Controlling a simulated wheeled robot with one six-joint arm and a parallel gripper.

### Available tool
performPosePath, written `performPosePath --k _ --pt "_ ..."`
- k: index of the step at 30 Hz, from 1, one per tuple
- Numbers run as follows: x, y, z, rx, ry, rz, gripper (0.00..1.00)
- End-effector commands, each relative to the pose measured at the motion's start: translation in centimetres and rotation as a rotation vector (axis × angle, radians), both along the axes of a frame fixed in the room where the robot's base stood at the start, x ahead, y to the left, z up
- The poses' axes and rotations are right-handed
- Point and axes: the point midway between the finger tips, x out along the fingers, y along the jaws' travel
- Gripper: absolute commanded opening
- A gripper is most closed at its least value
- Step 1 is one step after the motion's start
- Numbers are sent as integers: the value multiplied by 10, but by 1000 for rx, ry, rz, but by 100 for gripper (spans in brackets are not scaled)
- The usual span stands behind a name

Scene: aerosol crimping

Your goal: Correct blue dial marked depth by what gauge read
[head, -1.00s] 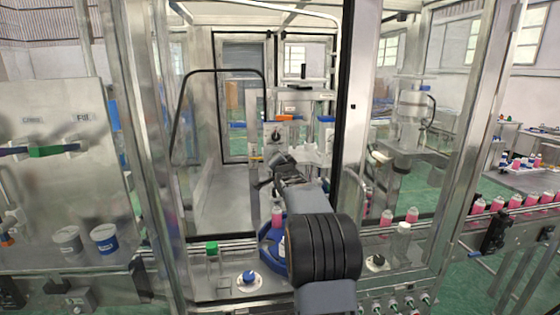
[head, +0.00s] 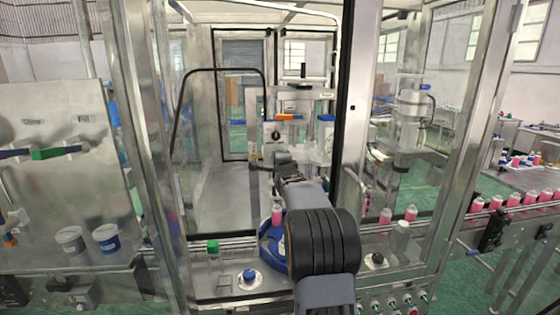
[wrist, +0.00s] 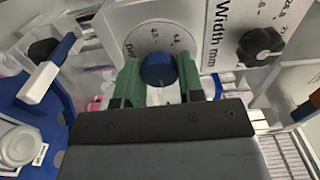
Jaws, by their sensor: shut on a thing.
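The blue dial (wrist: 158,69) sits on a pale round scale plate (wrist: 150,38) with printed numbers, in the middle of the wrist view. Its label is only partly readable. The green fingers of my gripper (wrist: 159,72) stand one on each side of the dial and are shut on it. In the head view my gripper (head: 264,163) is at the crimping station's front, and the dial cannot be made out there. A black knob (wrist: 260,46) is on the neighbouring plate marked "Width mm". What the gauge reads is not legible.
An orange-handled part (head: 289,117) and a black knob (head: 276,134) are above my gripper. A blue star wheel (wrist: 30,125) is at the left of the wrist view. A dark upright frame post (head: 345,110) stands close right of my arm. Pink bottles (head: 513,199) line the conveyor.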

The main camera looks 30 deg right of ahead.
Motion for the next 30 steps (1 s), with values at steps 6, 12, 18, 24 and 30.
performPosePath --k 6,12,18,24,30 --pt "0 0 0 27 -13 -1 12" --pt "0 0 0 31 -15 -1 12" --pt "0 0 0 31 -15 -1 12" --pt "0 0 0 29 -14 0 54" --pt "0 0 0 29 -14 0 61"
